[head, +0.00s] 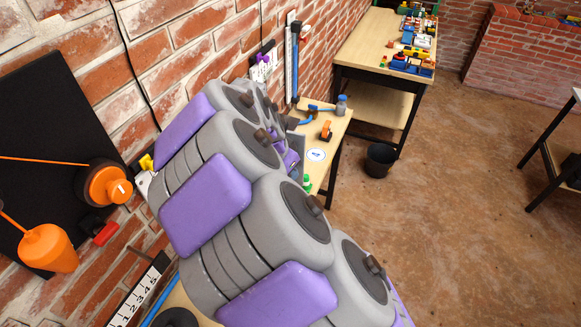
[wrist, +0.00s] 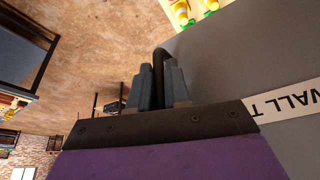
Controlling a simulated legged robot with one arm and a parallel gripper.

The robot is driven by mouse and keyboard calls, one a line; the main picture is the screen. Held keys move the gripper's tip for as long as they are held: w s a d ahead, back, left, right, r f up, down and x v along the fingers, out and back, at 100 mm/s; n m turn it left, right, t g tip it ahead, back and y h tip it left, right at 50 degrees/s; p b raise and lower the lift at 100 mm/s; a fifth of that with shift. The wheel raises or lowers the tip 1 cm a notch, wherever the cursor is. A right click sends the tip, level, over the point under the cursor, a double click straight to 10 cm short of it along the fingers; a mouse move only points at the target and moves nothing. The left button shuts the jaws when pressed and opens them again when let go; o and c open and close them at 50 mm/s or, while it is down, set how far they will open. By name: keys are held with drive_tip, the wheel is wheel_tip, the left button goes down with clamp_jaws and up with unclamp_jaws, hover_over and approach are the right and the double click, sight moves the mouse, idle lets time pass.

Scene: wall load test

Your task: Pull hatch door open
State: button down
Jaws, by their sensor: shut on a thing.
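In the wrist view a large grey panel (wrist: 245,65), which looks like the hatch door, fills the right side. It bears a white label (wrist: 290,105) reading "WALL T", cut off by the frame. A black curved handle (wrist: 158,62) stands at the panel's near edge. My gripper (wrist: 161,82) is shut on this handle, with one dark grey finger on each side of it. In the head view my grey and purple arm covers the middle, and the handle and the grip are hidden behind it.
A small wooden table (head: 336,122) holds a blue tool, an orange item and a bottle. A black bucket (head: 380,160) stands on the floor beside it. A workbench (head: 362,45) with toys is farther back. A black wall panel (head: 40,130) is at left.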

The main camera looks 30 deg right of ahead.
idle(0.3)
drive_tip(key=c, duration=1.4)
unclamp_jaws()
drive_tip(key=shift+a, duration=0.15)
drive_tip(key=shift+c, duration=0.2)
drive_tip(key=p+v, duration=0.1)
drive_tip(key=v, duration=1.6)
drive_tip(key=shift+a, duration=0.25)
drive_tip(key=shift+r, duration=0.1)
